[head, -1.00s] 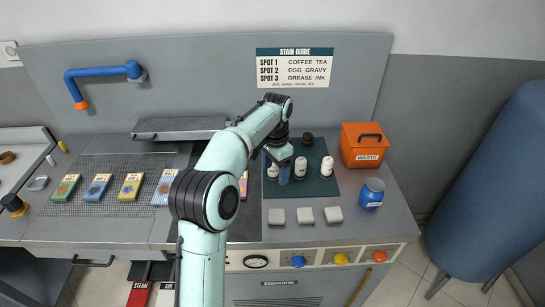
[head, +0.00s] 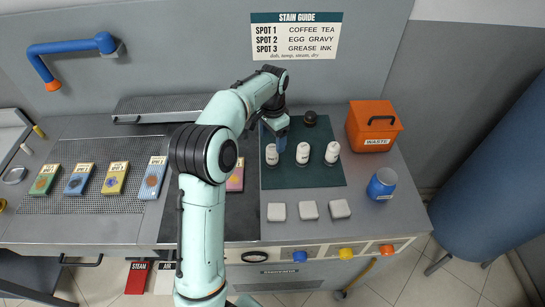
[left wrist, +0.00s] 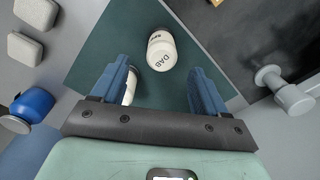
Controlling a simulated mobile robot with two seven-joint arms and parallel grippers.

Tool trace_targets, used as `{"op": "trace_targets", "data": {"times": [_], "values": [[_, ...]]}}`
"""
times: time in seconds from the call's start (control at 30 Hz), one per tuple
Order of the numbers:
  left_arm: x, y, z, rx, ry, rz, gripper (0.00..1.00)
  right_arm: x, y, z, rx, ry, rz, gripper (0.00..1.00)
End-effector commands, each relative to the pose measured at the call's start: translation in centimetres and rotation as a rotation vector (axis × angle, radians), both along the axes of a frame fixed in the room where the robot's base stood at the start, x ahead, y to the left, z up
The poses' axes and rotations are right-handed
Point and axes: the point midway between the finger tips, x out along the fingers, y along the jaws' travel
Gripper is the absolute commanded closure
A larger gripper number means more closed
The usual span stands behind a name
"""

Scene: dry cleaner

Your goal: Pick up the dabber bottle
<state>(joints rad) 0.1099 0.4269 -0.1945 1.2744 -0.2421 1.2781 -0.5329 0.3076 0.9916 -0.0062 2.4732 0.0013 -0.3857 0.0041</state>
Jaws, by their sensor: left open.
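Three white bottles stand upright in a row on the dark green mat (head: 325,178). The dabber bottle, labelled DAB, lies ahead of the fingers in the left wrist view (left wrist: 161,52); it appears to be the leftmost of the row in the head view (head: 272,155). My left gripper (head: 275,137) is open and empty, with blue fingers just behind that bottle. In the left wrist view the gripper (left wrist: 165,88) has the dabber bottle beyond its fingertips, apart from them. Another white bottle is partly hidden by the left-hand finger. My right gripper is not in view.
The middle bottle (head: 303,154) and right bottle (head: 332,153) stand close by. A dark round pot (head: 310,118) is behind them. An orange waste bin (head: 374,130) and blue jar (head: 382,184) stand at right. Pale blocks (head: 308,210) lie in front of the mat.

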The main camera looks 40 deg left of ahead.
Motion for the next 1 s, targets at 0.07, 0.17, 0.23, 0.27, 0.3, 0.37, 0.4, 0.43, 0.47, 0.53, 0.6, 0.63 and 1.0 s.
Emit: {"op": "trace_targets", "data": {"times": [0.07,0.17,0.23,0.27,0.3,0.37,0.4,0.43,0.47,0.53,0.6,0.63,1.0], "values": [[-0.2,0.0,-1.5,0.000,0.005,0.001,0.26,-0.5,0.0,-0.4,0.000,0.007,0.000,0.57],[-0.1,0.0,-2.3,0.000,0.003,0.001,0.26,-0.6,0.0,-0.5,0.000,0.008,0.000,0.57],[-0.1,0.0,-2.6,0.000,0.002,0.001,0.26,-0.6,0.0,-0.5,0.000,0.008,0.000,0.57],[0.0,0.0,-2.7,0.000,0.002,0.001,0.26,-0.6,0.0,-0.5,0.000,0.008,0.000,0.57],[0.0,0.0,-3.1,0.000,0.003,0.001,0.26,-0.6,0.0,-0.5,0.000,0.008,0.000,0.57],[0.0,0.0,-3.9,-0.001,0.004,0.001,0.26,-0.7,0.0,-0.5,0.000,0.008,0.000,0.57],[0.0,0.1,-4.6,-0.001,0.004,0.001,0.26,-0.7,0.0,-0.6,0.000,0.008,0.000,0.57],[0.1,0.1,-5.1,0.000,0.005,0.001,0.26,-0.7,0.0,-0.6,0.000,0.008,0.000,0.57],[0.1,0.1,-5.6,-0.001,0.004,0.001,0.26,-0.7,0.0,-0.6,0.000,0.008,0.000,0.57],[0.1,0.1,-6.5,0.000,0.004,0.001,0.26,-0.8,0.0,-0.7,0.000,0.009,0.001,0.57],[0.1,0.1,-7.2,0.000,0.003,0.001,0.26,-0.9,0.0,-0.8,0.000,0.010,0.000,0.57],[0.1,0.1,-7.4,0.000,0.003,0.001,0.26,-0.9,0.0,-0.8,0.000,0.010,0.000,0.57],[0.2,0.1,-7.5,0.000,0.000,0.001,0.62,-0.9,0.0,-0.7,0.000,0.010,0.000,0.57]]}}
